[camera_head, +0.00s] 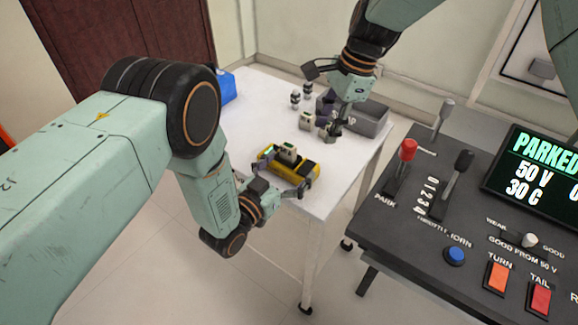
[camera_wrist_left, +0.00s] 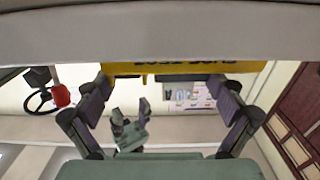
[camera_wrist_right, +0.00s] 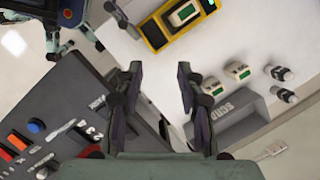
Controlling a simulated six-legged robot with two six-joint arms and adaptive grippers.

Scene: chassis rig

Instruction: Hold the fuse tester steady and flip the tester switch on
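The yellow fuse tester (camera_head: 284,172) lies near the front edge of the white table; it also shows in the right wrist view (camera_wrist_right: 153,34). A pale fuse-like block with a green mark (camera_head: 288,151) sits on it. The tester's switch cannot be made out clearly. My left gripper (camera_head: 279,182) is at the tester's near side, fingers wide apart; in the left wrist view (camera_wrist_left: 165,88) the tester's lettered yellow side (camera_wrist_left: 180,68) lies just beyond the fingers. Contact cannot be told. My right gripper (camera_wrist_right: 158,72) is open and empty above the table, by the scrap bin.
The grey scrap bin (camera_head: 368,118) stands at the table's right. Two pale blocks (camera_wrist_right: 211,86) (camera_wrist_right: 237,71) and two dark-and-white cylinders (camera_wrist_right: 278,73) (camera_wrist_right: 287,95) stand beside it. A blue box (camera_head: 228,88) is at the back left. The control console (camera_head: 410,240) stands to the right.

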